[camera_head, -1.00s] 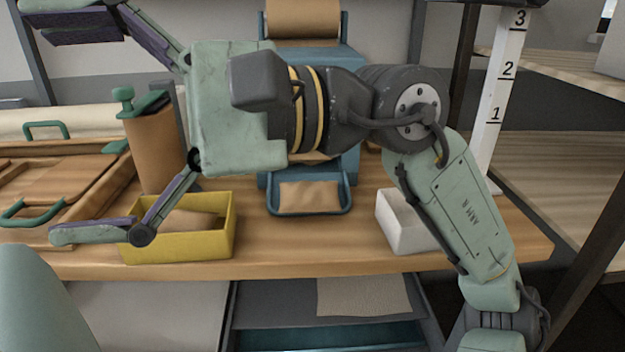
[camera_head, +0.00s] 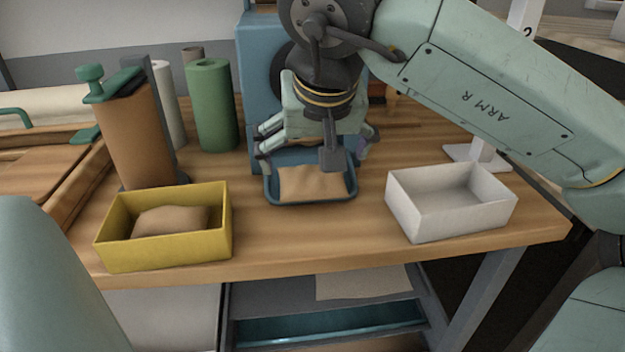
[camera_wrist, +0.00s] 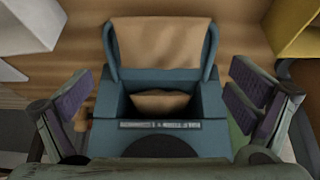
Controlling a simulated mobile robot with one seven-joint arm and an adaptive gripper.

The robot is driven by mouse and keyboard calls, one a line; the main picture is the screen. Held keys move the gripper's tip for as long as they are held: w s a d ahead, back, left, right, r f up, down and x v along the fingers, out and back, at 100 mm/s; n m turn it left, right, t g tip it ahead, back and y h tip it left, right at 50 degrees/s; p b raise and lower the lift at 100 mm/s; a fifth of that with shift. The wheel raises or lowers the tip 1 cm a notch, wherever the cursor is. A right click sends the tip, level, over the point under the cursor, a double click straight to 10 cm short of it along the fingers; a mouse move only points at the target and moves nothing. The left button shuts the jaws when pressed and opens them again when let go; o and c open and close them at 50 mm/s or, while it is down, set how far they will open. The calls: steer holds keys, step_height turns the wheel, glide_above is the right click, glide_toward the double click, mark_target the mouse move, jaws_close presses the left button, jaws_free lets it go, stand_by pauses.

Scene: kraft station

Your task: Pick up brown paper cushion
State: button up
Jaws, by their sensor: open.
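My gripper (camera_head: 315,158) points down over the blue machine (camera_head: 258,90), fingers spread on either side and nothing between them. In the wrist view my gripper (camera_wrist: 160,98) is open, with a brown paper cushion (camera_wrist: 160,101) seen between the fingers inside the machine's slot. Brown paper (camera_head: 311,182) lies in the machine's front tray; it also shows in the wrist view (camera_wrist: 162,42). Another brown paper cushion (camera_head: 172,220) lies in the yellow box at the left. The arm hides part of the machine in the head view.
A yellow box (camera_head: 217,241) stands front left on the wooden table (camera_head: 300,240). An empty white box (camera_head: 440,222) stands at the right. A brown roll on a stand (camera_head: 140,135) and a green roll (camera_head: 212,105) stand left of the machine. The front table strip is clear.

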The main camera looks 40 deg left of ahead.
mark_target(312, 171)
steer(key=x, duration=0.5)
steer(key=shift+f+p, duration=0.35)
steer(key=shift+c, duration=0.4)
steer(key=c, duration=0.5)
